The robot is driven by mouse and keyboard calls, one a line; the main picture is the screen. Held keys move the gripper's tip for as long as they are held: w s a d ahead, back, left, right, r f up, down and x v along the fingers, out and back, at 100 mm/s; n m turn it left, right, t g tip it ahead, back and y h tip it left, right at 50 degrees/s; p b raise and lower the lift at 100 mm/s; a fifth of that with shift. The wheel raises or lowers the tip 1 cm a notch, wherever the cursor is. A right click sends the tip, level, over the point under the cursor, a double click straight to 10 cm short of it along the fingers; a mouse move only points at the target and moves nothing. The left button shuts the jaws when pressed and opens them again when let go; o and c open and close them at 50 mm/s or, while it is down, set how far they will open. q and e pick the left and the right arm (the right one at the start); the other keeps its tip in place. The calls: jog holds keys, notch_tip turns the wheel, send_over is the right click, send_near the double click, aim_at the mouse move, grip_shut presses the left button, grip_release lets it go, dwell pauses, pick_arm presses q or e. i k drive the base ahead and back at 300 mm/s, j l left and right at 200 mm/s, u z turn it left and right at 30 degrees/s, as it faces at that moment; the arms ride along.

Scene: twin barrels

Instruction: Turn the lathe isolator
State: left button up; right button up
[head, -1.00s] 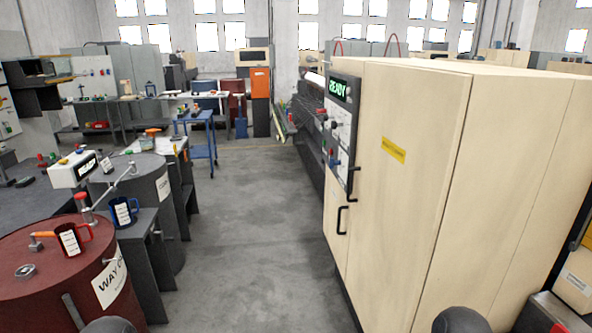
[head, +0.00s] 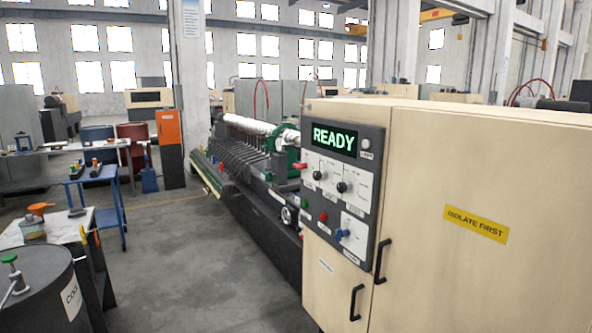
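A cream cabinet (head: 450,170) stands at the right in the head view. Its grey control panel (head: 377,151) has a green-lit display (head: 334,140) reading READY. Low on the panel, a blue handle (head: 342,235) sits on a white plate; it looks like a rotary switch, and its label is too small to read. Two black knobs (head: 342,187) and red and green buttons (head: 323,217) are above and left of it. A red lever (head: 300,166) sticks out at the panel's left edge. The lathe (head: 262,133) stands behind the cabinet. Neither gripper is in view.
A yellow sign (head: 475,224) on the cabinet reads ISOLATE FIRST. Black door handles (head: 381,262) stick out below and beside the panel. A dark barrel (head: 45,290) and a bench (head: 85,232) stand at left. The grey floor (head: 200,275) between is clear.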

aim_at(302, 165)
jog(key=i+j, duration=0.3)
jog(key=i+j+u, duration=0.1)
jog(key=i+j, duration=0.25)
jog(key=i, duration=0.2)
